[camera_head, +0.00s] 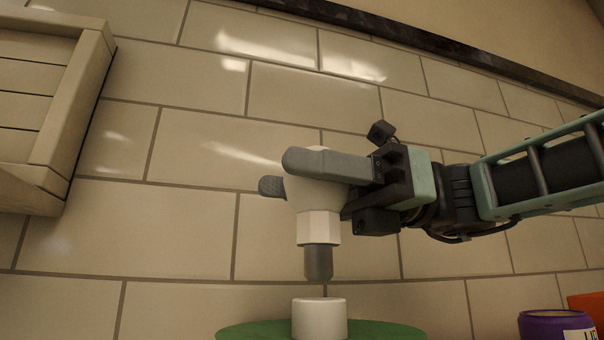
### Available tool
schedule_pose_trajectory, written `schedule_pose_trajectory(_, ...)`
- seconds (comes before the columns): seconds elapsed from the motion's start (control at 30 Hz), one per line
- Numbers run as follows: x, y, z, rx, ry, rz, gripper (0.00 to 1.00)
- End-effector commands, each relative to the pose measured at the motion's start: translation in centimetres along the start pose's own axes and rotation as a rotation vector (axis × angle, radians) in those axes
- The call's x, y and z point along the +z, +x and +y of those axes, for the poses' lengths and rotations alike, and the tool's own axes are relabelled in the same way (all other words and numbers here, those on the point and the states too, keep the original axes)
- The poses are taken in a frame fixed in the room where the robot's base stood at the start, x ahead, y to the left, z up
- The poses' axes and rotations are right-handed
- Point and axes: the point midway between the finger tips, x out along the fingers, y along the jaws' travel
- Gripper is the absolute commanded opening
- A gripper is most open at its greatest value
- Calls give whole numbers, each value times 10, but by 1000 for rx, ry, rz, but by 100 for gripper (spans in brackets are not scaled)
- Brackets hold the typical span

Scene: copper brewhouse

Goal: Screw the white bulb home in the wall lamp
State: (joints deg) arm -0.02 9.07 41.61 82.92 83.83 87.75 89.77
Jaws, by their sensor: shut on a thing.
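My gripper (283,175) comes in from the right and is shut on the white bulb (317,228). The bulb is upright with its grey threaded end pointing down; the fingers hide part of its round upper body. Below it is a white cylindrical socket (319,318) on a green round base (385,330), which I take to be the lamp. The bulb's grey end is above the socket, with a small gap showing between them. The two look roughly in line in this view. The lower part of the lamp is cut off by the frame's bottom edge.
A purple jar (556,325) with a label stands at the lower right, with an orange thing (588,303) behind it. A pale wooden slatted box or shelf (48,100) is at the upper left. A tiled wall (180,235) fills the background. The space left of the bulb is clear.

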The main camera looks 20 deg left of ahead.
Motion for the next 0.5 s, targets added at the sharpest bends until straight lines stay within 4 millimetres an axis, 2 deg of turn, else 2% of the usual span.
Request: schedule_pose_trajectory(0.5, -2, 0, 0, 0, 0, 0, 25)
